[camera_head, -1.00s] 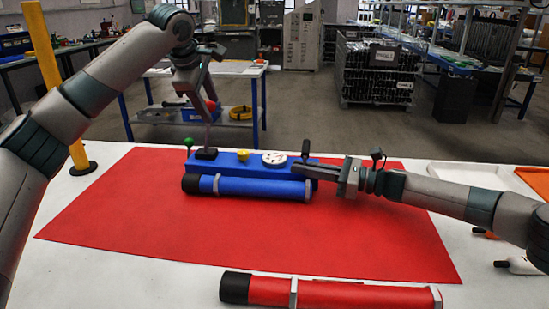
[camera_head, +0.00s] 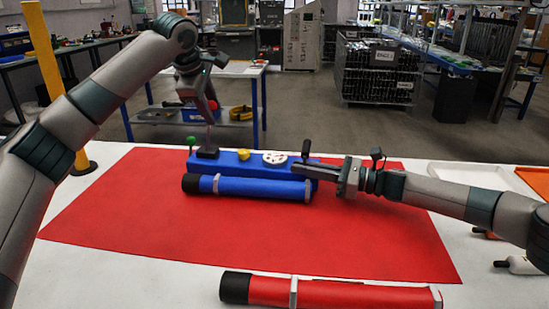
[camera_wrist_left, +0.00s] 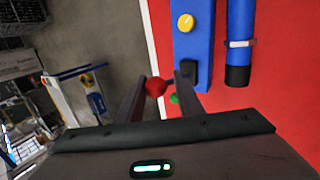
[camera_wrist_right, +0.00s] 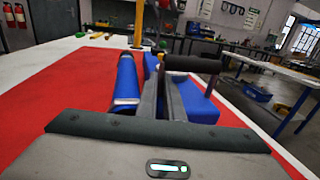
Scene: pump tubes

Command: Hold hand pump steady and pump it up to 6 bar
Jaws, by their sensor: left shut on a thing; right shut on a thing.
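The blue hand pump (camera_head: 237,168) lies on the red mat, with a white gauge dial (camera_head: 275,158), a yellow knob and a green knob on top. A blue tube (camera_head: 250,188) with a black end lies along its front. My left gripper (camera_head: 211,103) is above the pump's left end, shut on the lever's red ball knob; the ball (camera_wrist_left: 155,86) shows between the fingers in the left wrist view. My right gripper (camera_head: 305,171) is shut on the pump at its right end, beside a black handle (camera_wrist_right: 193,64). The exact right contact is hidden.
A red tube (camera_head: 330,291) lies at the table's front edge. A yellow post (camera_head: 57,85) stands at left. A white tray (camera_head: 470,177) and small bottles are at right.

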